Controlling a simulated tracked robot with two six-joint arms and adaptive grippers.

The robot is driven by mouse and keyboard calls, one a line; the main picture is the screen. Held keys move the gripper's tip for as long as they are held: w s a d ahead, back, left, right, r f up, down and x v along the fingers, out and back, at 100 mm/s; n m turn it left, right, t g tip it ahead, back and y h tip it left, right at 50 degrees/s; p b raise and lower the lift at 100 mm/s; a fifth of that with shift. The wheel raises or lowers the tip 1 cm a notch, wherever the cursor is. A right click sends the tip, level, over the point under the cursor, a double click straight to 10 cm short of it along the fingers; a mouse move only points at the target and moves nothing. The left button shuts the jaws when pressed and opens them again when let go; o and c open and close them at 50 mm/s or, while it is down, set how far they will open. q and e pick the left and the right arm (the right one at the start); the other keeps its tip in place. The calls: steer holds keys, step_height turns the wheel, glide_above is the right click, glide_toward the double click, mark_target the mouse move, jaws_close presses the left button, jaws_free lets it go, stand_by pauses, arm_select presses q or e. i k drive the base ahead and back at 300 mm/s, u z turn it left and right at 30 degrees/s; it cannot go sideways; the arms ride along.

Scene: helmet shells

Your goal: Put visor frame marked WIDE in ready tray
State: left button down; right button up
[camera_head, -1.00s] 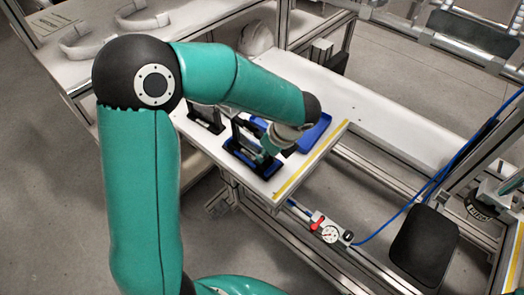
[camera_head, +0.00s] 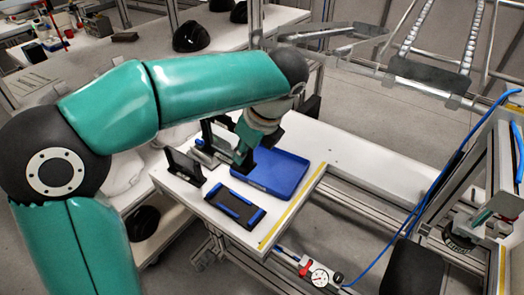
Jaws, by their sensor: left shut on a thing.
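My left gripper (camera_head: 243,153) reaches in from the left and is shut on a dark visor frame (camera_head: 213,134), held upright beside the left back side of the blue tray. The frame is partly hidden by the gripper, and no WIDE marking can be read. The blue tray (camera_head: 283,176) lies flat and looks empty where I see it. I cannot tell whether the held frame touches the tray or the table. My right gripper is not in view.
A flat black holder with blue strips (camera_head: 235,208) lies empty in front of the tray. Another dark upright piece (camera_head: 184,166) stands at the left. A yellow strip (camera_head: 292,212) marks the white table's edge. Black helmet shells (camera_head: 192,37) sit on the back bench.

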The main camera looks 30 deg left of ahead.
mark_target(271, 169)
steer(key=k, duration=1)
